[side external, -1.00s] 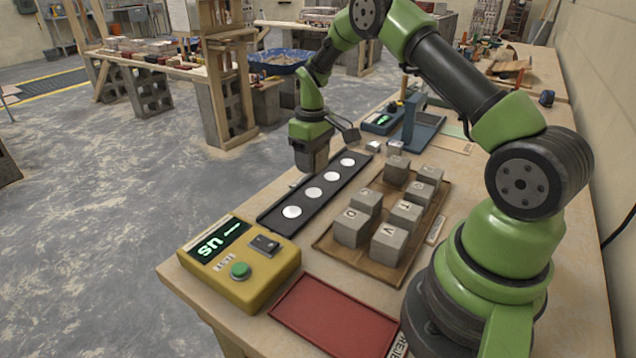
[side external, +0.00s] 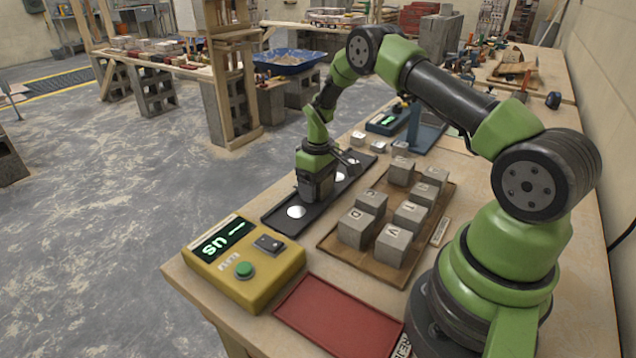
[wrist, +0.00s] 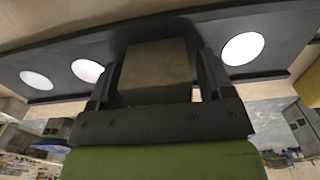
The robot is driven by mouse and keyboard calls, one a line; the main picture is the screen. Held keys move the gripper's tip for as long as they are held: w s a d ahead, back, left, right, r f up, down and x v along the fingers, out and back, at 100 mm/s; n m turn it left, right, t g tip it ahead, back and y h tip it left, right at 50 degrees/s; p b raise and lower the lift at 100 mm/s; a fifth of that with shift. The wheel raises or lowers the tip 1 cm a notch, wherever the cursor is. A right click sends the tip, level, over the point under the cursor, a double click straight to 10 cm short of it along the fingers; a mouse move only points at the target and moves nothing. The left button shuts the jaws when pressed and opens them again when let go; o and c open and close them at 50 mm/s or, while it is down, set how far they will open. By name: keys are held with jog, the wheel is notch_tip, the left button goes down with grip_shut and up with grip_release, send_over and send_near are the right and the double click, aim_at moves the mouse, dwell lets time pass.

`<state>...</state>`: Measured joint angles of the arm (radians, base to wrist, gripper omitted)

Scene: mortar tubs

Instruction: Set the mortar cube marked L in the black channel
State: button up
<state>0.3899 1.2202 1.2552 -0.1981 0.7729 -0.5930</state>
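My gripper (side external: 317,192) is down at the black channel (side external: 272,222), over its second disc from the near end. In the wrist view, my gripper (wrist: 157,80) is shut on a grey mortar cube (wrist: 157,68), with a finger on each side. The cube's letter is not visible, so I cannot tell if it is L. The black channel (wrist: 200,25) is right behind the cube; whether they touch is unclear. White discs show on both sides, two left (wrist: 88,70) and one right (wrist: 242,48). In the side view, the gripper hides the held cube.
Several lettered grey cubes (side external: 393,245) stand on a brown tray (side external: 350,260) right of the channel. A yellow box (side external: 243,265) with a display and green button sits at the near end. A red tray (side external: 338,312) lies empty in front. Blue equipment (side external: 425,137) stands at the back.

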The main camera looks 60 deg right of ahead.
jog(key=s+a+r+m+t, duration=0.1)
jog(key=s+a+r, duration=0.15)
jog(key=r, duration=0.95)
jog(key=s+a+r+t, duration=0.1)
jog(key=a+r, duration=0.3)
jog(key=r, duration=0.8)
jog(key=s+a+r+m+t, duration=0.1)
jog(key=s+a+r, duration=0.1)
jog(key=s, duration=0.4)
jog(key=s+a+r+m+t+y, duration=0.1)
jog(key=s+a+r+t, duration=0.1)
jog(key=s+a, duration=0.3)
jog(key=s+a+r+m+t+y, duration=0.1)
jog(key=s+a+r+t, duration=0.1)
jog(key=s+a, duration=0.2)
jog(key=shift+s+a+r, duration=0.1)
jog(key=shift+s+r, duration=0.05)
jog(key=shift+s, duration=0.8)
jog(key=shift+s+a+r, duration=0.1)
jog(key=shift+s, duration=0.8)
jog(key=shift+d, duration=0.1)
